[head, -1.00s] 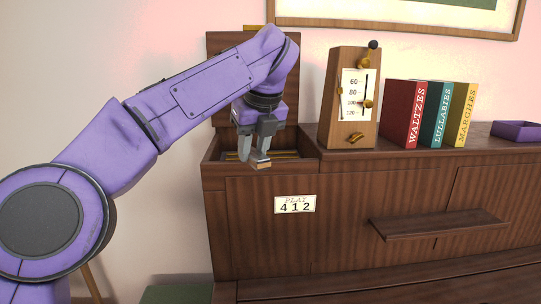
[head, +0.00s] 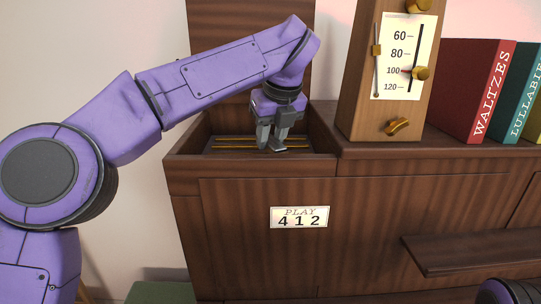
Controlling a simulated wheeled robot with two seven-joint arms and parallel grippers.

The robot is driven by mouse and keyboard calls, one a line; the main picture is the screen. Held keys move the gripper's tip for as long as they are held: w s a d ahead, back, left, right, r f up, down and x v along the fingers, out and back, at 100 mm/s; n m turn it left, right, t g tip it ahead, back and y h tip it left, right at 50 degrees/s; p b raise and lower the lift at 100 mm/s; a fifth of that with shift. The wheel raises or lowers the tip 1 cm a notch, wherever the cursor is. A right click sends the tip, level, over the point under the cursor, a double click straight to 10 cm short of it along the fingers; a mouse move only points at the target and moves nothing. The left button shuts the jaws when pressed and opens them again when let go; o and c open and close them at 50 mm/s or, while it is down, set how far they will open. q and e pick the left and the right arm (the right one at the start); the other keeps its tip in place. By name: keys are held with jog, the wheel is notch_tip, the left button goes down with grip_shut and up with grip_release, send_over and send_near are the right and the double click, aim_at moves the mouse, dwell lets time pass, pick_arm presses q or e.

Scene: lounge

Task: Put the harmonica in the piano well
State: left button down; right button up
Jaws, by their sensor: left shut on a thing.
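The piano well (head: 180,150) is the open wooden box at the left end of the piano top, with gold strings or rods across its floor and a raised lid behind. My left gripper (head: 272,146) points down inside the well's opening, near its right half. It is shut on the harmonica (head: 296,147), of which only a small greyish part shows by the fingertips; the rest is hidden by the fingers. I cannot tell whether the harmonica touches the well floor. My right gripper is not in view.
A wooden metronome (head: 360,110) stands close to the right of the well. Red (head: 478,90) and teal (head: 516,95) books stand farther right. A "PLAY 412" card (head: 299,217) is on the piano front. A shelf (head: 470,252) juts out at lower right.

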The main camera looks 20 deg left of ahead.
aim_at(274, 140)
pick_arm(q)
jog(key=f, duration=0.1)
jog(key=w+f, duration=0.2)
jog(key=f, duration=0.1)
jog(key=shift+s+r, duration=0.2)
jog(key=shift+s, duration=0.25)
jog(key=shift+f, duration=0.2)
jog(key=c, duration=0.8)
grip_release()
jog(key=shift+w, duration=0.15)
jog(key=shift+r, duration=0.15)
jog(key=p+v, duration=0.2)
jog(key=v, duration=1)
jog(key=shift+p, duration=0.4)
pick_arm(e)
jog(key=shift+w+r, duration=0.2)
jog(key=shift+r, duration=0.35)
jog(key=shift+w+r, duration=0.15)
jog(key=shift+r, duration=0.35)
